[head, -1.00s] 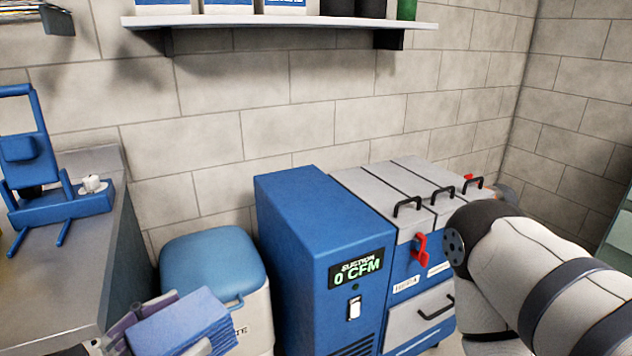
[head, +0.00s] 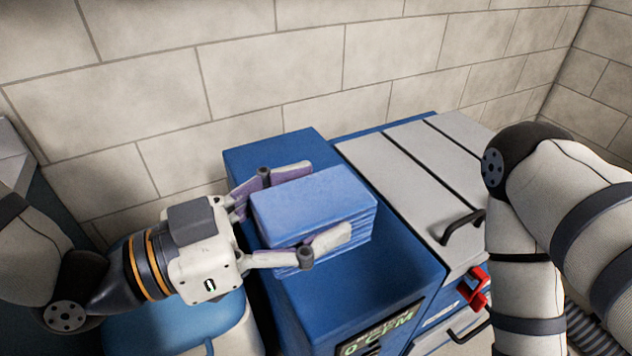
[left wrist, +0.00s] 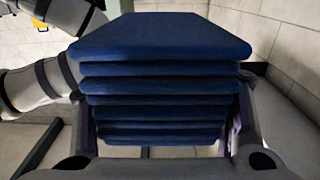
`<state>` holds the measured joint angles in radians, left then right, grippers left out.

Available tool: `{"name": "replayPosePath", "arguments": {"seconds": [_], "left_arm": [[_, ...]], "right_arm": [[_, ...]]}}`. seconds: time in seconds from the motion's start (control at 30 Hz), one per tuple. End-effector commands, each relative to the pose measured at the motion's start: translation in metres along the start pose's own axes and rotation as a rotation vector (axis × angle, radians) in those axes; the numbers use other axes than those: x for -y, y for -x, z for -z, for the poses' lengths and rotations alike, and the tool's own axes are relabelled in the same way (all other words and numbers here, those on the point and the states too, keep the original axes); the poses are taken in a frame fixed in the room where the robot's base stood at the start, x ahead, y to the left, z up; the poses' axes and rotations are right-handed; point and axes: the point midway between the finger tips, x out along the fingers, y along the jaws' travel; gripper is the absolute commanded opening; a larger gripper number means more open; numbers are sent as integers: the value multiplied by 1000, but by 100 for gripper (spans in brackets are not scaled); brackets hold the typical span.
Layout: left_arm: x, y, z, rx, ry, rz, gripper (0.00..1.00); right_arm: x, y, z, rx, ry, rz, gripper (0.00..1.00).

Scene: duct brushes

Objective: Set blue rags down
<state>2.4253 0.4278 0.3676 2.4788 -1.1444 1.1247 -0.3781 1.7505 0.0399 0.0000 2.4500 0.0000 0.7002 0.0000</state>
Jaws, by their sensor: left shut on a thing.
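The blue rags (head: 312,205) are a folded stack. My left gripper (head: 325,205) is shut on them, one finger on each side. In the head view the stack is over the top of the blue cabinet (head: 395,258) with the lit display; whether it touches the top cannot be told. In the left wrist view the rags (left wrist: 160,85) fill the middle as several flat layers between the fingers. My right arm shows at the right of the head view, but its gripper is out of sight.
Grey lidded bins (head: 400,170) with black handles stand right of the cabinet, with a red latch (head: 474,287) on the front. A block wall (head: 270,70) is behind. A blue-lidded cooler (head: 165,325) is below my left arm. The cabinet top's front part is clear.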

Motion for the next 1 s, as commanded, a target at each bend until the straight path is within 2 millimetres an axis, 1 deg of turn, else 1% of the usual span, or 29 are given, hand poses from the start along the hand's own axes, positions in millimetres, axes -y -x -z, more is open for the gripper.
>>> {"name": "replayPosePath", "arguments": {"seconds": [0.03,0.33,0.5,0.6,0.73,0.8,0.93,1.0], "left_arm": [[11,-5,-12,3,12,2,29],[74,-36,-44,3,10,3,29],[97,-47,-78,4,13,3,29],[106,-52,-89,3,11,2,29],[113,-55,-96,1,8,2,29],[118,-57,-103,1,8,2,29],[117,-56,-129,4,12,2,29],[117,-56,-132,1,8,2,29]], "right_arm": [[0,-10,-7,32,0,-1,40],[-1,-28,-20,86,0,-4,40],[-2,-40,-28,122,1,-5,40],[-2,-45,-30,134,1,-6,40],[-2,-47,-32,139,1,-6,40],[-2,-50,-33,147,1,-7,40],[-2,-55,-37,160,2,-8,40],[-2,-55,-37,161,2,-8,40]]}}
